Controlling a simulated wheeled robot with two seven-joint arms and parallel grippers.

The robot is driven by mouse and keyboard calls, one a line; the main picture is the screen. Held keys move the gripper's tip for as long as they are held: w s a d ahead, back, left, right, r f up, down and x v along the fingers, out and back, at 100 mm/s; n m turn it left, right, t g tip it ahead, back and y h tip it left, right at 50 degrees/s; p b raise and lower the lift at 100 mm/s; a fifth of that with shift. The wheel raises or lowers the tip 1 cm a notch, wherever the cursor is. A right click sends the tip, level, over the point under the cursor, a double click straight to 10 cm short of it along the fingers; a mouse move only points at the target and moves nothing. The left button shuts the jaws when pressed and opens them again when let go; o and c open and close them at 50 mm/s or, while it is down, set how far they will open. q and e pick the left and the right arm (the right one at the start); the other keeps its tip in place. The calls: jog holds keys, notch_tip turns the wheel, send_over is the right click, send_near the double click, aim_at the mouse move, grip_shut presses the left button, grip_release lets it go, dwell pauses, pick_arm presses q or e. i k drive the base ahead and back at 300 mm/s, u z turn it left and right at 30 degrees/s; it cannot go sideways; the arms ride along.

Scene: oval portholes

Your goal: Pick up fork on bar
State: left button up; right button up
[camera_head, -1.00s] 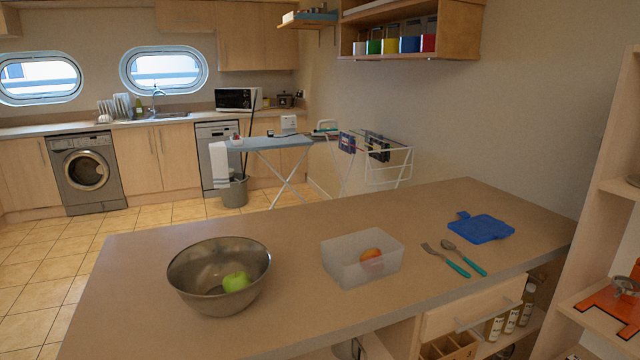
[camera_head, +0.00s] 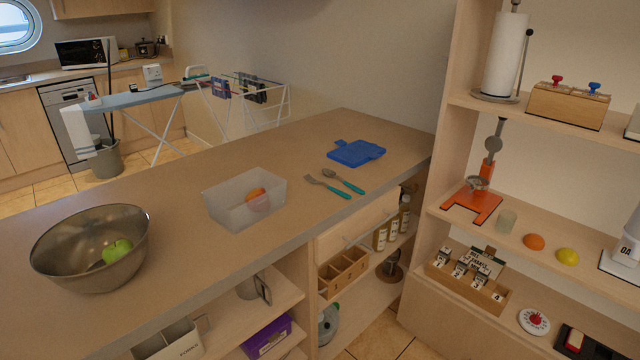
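The fork (camera_head: 328,187) lies flat on the bar (camera_head: 300,140), its grey tines toward the back left and its teal handle toward the bar's front edge. A spoon (camera_head: 345,181) with a teal handle lies close beside it on the right, roughly parallel. Neither of my grippers shows in the head view.
A clear plastic box (camera_head: 245,200) with an orange fruit stands left of the fork. A metal bowl (camera_head: 92,248) with a green apple stands farther left. A blue cutting board (camera_head: 356,152) lies behind the spoon. A shelf unit (camera_head: 440,190) rises beyond the bar's right end.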

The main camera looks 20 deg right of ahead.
aim_at(343, 194)
jog(key=z, duration=2.25)
jog(key=i, duration=1.75)
jog(key=u, duration=1.9)
